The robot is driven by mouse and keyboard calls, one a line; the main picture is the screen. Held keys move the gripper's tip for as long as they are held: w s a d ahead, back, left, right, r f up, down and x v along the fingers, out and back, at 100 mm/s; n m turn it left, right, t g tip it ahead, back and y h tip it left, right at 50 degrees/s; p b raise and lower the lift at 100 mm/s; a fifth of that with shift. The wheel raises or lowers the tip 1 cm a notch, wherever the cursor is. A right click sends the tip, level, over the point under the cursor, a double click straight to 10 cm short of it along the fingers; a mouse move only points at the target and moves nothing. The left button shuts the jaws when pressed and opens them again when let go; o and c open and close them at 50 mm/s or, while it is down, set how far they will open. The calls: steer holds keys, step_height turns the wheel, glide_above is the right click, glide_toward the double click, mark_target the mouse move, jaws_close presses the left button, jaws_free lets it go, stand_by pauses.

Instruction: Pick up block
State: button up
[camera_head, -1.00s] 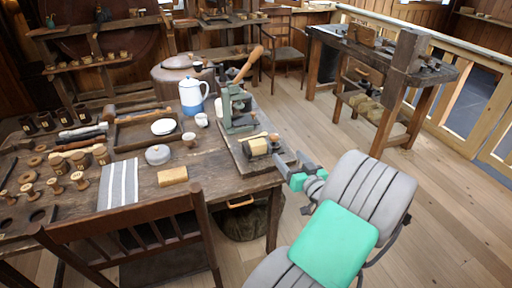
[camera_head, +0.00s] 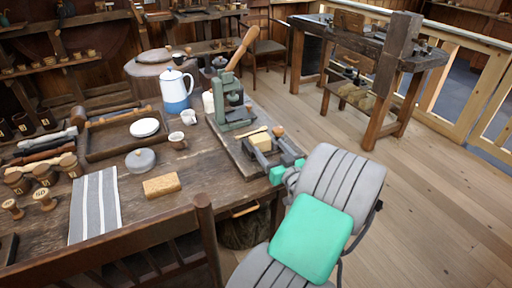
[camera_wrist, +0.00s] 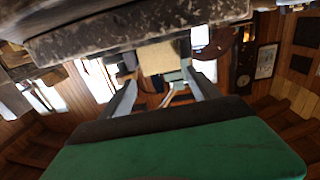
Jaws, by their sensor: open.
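A pale tan block (camera_head: 261,142) sits on the dark wooden base board (camera_head: 232,150) of the green press, near the table's right edge. The block also shows in the wrist view (camera_wrist: 158,57), beyond and roughly between the fingers. My gripper (camera_head: 272,154) is at the right edge of the board, its grey fingers open and pointing toward the block. In the wrist view the open fingers (camera_wrist: 160,84) have a clear gap between them. I cannot tell whether either finger touches the block.
The green press (camera_head: 230,105) stands just behind the block. A small orange-brown knob (camera_head: 278,131) is close by the fingers. A chair (camera_head: 150,240) stands in front.

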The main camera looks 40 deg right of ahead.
mark_target(263, 142)
steer(key=x, duration=0.3)
steer(key=p+x, duration=0.1)
steer(key=x, duration=0.3)
steer(key=shift+w+a+f, duration=0.15)
steer(key=shift+a+f, duration=0.05)
steer(key=shift+f, duration=0.05)
steer(key=c, duration=1.2)
